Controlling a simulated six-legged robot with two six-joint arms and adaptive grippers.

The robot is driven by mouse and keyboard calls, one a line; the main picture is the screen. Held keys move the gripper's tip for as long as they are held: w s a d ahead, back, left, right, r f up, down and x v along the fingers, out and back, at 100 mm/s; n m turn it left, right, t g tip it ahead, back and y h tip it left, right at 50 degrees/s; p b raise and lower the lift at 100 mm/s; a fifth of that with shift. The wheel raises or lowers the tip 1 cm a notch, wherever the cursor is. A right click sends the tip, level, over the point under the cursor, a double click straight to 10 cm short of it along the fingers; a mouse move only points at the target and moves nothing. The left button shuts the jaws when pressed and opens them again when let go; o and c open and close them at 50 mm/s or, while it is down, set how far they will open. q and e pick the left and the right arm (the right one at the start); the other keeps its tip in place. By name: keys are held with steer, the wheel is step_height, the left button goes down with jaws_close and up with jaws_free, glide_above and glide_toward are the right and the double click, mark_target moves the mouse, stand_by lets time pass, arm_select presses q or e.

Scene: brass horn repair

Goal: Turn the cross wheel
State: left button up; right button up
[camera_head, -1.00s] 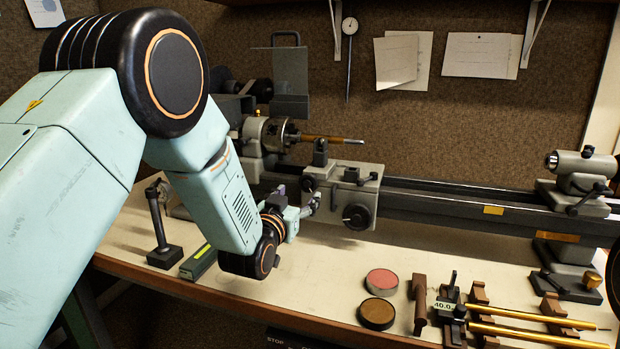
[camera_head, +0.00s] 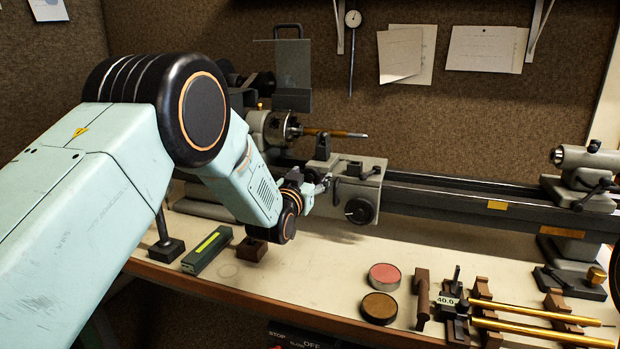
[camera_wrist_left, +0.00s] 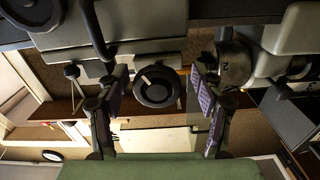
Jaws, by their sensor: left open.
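The cross wheel (camera_wrist_left: 157,87) is a small dark round handwheel with a light mark, seen in the left wrist view. In the head view it is mostly hidden at the left part of the grey lathe carriage (camera_head: 371,180). My left gripper (camera_wrist_left: 160,80) is open, with one finger on each side of the wheel and a visible gap to it on both sides. Whether the fingertips reach the wheel in depth, I cannot tell. In the head view the left gripper (camera_head: 322,186) is small, in front of the carriage. My right gripper is not in view.
A larger black handwheel (camera_head: 360,210) is on the carriage front. The chuck (camera_head: 278,130) holds a brass-coloured rod at left. A pink round tin (camera_head: 384,276), a brown one (camera_head: 379,307) and racked brass tubes (camera_head: 525,325) lie on the bench. Its front middle is clear.

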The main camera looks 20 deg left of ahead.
arm_select(q)
steer(key=shift+s+d+r, duration=0.1)
steer(key=shift+d, duration=0.15)
steer(key=shift+c, duration=0.8)
steer(key=c, duration=1)
steer(key=shift+m, duration=0.3)
